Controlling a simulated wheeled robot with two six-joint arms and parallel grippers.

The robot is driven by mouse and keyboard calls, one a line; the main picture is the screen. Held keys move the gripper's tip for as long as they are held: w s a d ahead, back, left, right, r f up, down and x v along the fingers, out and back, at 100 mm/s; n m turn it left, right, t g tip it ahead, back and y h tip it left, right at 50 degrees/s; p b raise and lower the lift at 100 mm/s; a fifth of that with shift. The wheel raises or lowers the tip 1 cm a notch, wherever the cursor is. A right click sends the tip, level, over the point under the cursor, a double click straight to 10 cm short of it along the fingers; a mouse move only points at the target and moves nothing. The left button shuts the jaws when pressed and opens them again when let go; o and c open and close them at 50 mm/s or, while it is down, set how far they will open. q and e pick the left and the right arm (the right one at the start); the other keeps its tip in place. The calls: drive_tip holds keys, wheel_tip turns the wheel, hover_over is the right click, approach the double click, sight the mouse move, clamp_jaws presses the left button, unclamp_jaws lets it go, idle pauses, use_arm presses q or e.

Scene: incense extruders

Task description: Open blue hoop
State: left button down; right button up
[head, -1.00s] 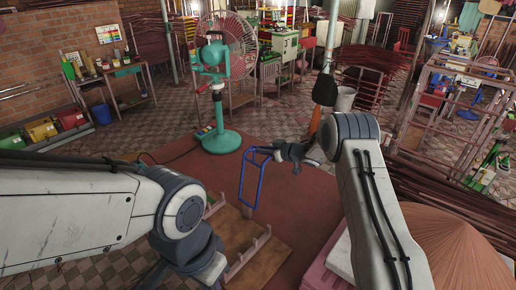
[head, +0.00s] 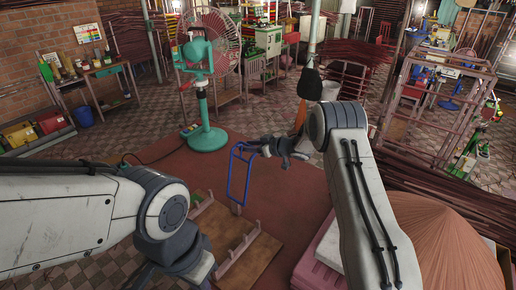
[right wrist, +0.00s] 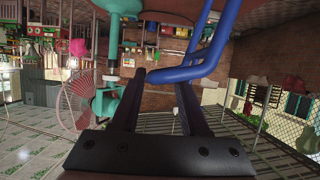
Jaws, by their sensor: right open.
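The blue hoop (head: 249,182) is a tall narrow frame of blue tube, upright above the wooden board. My right gripper (head: 264,147) is at the hoop's top right corner in the head view. In the right wrist view, the gripper (right wrist: 160,88) is open, with its two dark fingers apart. The blue tube (right wrist: 190,73) crosses at the fingertips there, and I cannot tell whether it touches them. My left arm comes in from the left; its gripper (head: 145,276) is a dark shape at the bottom edge, mostly hidden, jaws unclear.
A wooden board (head: 257,262) with small upright pegs lies below the hoop on a reddish mat (head: 300,200). A green standing fan (head: 207,138) is behind. A brown conical heap (head: 445,235) is at the lower right. Tiled floor is free at the left.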

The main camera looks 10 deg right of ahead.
drive_tip(key=b+v, duration=0.3)
drive_tip(key=v, duration=0.6)
